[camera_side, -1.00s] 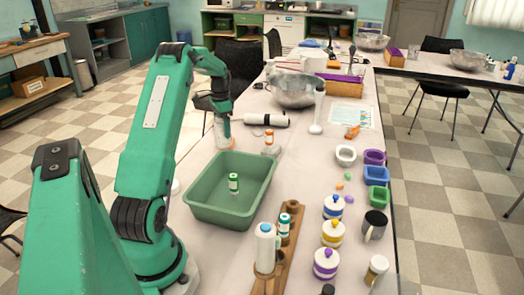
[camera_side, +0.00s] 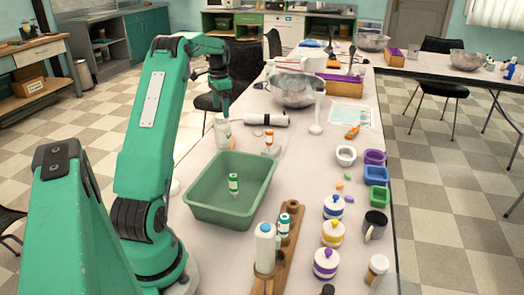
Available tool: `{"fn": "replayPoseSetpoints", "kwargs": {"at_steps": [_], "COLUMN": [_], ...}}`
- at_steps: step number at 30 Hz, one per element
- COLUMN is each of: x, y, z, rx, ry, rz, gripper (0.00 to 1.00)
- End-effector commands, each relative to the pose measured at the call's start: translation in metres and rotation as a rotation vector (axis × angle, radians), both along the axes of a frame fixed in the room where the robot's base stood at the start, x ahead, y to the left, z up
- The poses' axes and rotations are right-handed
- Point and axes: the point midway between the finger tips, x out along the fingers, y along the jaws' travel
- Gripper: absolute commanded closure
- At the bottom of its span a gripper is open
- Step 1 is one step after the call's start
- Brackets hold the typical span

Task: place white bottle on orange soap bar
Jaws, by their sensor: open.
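A white bottle (camera_side: 222,131) stands upright just behind the green tub. A hint of orange shows low on it; whether this is a label or the orange soap bar under it is too small to tell. My gripper (camera_side: 221,110) is open and empty, pointing down just above the bottle's top. Its fingertips are small and partly lost against the dark chair behind. I cannot pick out the orange soap bar for certain.
The green tub (camera_side: 204,210) holds a small green-and-white bottle (camera_side: 233,184). A white bottle with a black end (camera_side: 266,119) lies behind, near an orange-capped bottle (camera_side: 269,145). A wooden rack (camera_side: 285,258) holds bottles in front. An orange item (camera_side: 352,132) lies to the right.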

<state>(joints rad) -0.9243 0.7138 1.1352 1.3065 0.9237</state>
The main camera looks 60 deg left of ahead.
Motion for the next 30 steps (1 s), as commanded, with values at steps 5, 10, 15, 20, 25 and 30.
{"fn": "replayPoseSetpoints", "kwargs": {"at_steps": [5,10,15,20,25,30], "x": [0.001,0.001,0.001,0.001,0.001,0.001], "y": [0.0,0.0,0.0,0.0,0.0,0.0], "z": [0.026,0.039,0.043,0.043,0.043,0.043], "rx": [0.002,0.001,0.0,0.0,0.0,0.001], "ry": [-0.001,-0.001,0.0,0.0,0.0,0.0], "rz": [0.0,0.0,0.0,0.0,0.0,0.0], "gripper": [0.23,0.23,0.23,0.23,0.23,0.23]}}
